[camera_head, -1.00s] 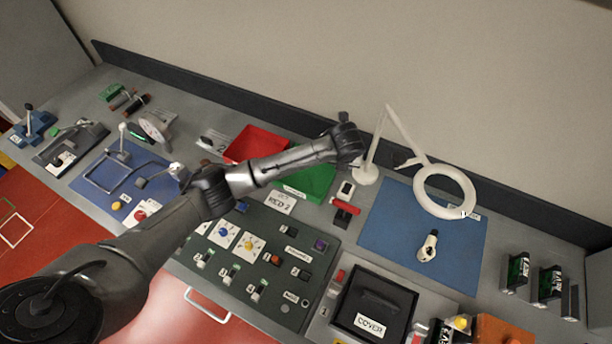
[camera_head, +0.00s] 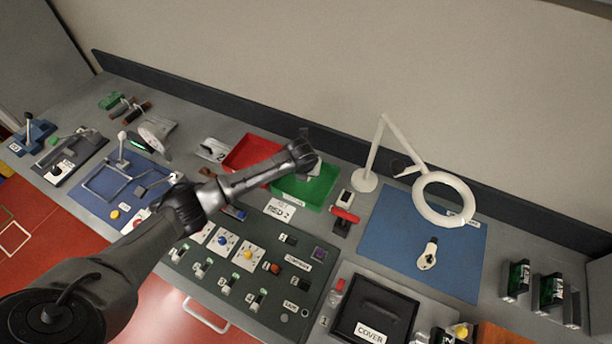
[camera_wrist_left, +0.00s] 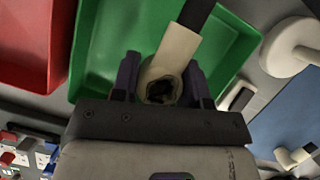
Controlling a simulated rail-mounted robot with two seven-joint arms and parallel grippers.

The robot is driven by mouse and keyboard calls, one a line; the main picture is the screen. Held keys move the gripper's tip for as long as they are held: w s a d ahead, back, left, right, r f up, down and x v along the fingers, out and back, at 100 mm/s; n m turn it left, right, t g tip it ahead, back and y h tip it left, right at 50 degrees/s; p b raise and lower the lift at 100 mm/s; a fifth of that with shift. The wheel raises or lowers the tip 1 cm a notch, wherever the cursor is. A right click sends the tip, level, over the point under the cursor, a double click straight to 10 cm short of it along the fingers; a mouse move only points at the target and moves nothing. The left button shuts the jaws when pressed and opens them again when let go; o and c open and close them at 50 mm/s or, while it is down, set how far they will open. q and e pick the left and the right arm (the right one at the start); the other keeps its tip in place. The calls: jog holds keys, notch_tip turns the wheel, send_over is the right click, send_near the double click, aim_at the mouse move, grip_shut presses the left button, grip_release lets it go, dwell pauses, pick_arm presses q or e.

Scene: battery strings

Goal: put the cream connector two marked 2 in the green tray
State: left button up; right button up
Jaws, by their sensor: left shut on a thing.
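The green tray (camera_head: 318,190) stands at the back middle of the bench, beside the red tray. My left gripper (camera_wrist_left: 162,80) is above it, shut on a cream connector (camera_wrist_left: 178,48) with a black end. The held connector lies between the fingers over the green tray (camera_wrist_left: 100,55) in the left wrist view; its number cannot be read. In the head view my left gripper (camera_head: 308,157) hides part of the tray's back. My right gripper is not in view.
A red tray (camera_head: 243,157) adjoins on the left. A white ring lamp (camera_head: 420,205) stands right of the green tray. Another cream piece (camera_head: 428,250) lies on the blue mat (camera_head: 385,250). A dark panel with switches (camera_head: 220,280) is in front.

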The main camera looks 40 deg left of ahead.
pick_arm(q)
notch_tip(320, 180, down, 3)
jog(key=shift+f, duration=0.1)
dwell(0.3)
jog(key=o, duration=1)
